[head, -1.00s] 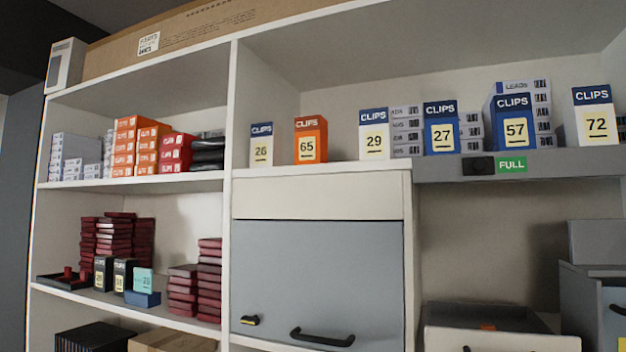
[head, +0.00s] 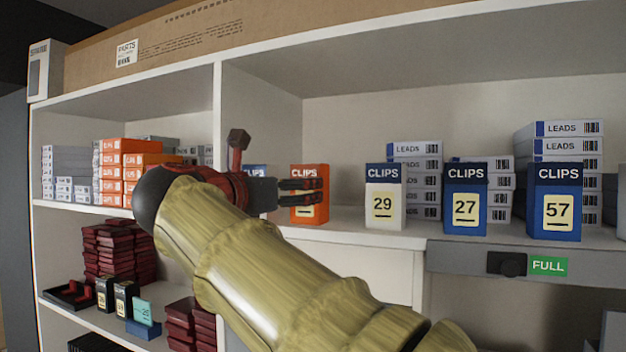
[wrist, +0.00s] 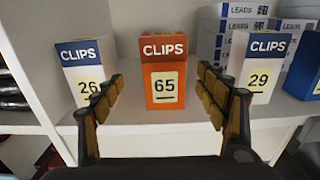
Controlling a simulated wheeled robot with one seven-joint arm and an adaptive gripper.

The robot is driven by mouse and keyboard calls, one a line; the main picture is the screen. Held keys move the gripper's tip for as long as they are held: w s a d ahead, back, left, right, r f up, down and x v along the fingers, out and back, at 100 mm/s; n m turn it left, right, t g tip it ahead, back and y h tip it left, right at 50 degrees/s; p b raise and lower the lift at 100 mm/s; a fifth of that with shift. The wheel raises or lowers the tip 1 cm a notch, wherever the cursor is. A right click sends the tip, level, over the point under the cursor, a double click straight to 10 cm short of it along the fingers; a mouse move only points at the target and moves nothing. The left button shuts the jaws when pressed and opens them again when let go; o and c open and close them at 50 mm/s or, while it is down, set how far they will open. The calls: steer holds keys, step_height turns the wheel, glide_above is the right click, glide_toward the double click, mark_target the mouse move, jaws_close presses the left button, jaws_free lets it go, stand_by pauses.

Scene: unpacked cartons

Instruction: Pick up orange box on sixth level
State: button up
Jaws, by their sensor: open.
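The orange CLIPS box numbered 65 stands upright on the white shelf, and the wrist view shows its front face (wrist: 164,72) centred between my fingers. In the head view the orange box (head: 310,208) is partly covered by my gripper (head: 300,191). My gripper also shows in the wrist view (wrist: 162,92); it is open, with one finger on each side of the box front. I see no contact between the fingers and the box.
A white CLIPS box 26 (wrist: 86,70) stands left of the orange box and a white CLIPS box 29 (wrist: 263,66) stands right. Blue boxes 27 (head: 465,199) and 57 (head: 554,203) are further right. A vertical divider (head: 219,110) stands at left.

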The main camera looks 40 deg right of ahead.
steer(key=x, duration=0.2)
steer(key=p+x, duration=0.1)
steer(key=x, duration=0.1)
steer(key=p+x, duration=0.1)
steer(key=x, duration=0.2)
steer(key=shift+s+d, duration=0.25)
steer(key=shift+s, duration=0.05)
steer(key=shift+w+d, duration=0.25)
steer(key=shift+d, duration=0.1)
steer(key=shift+s, duration=0.1)
steer(key=shift+c, duration=1)
steer(key=c, duration=1.1)
steer(key=shift+r, duration=0.1)
steer(key=shift+c, duration=0.6)
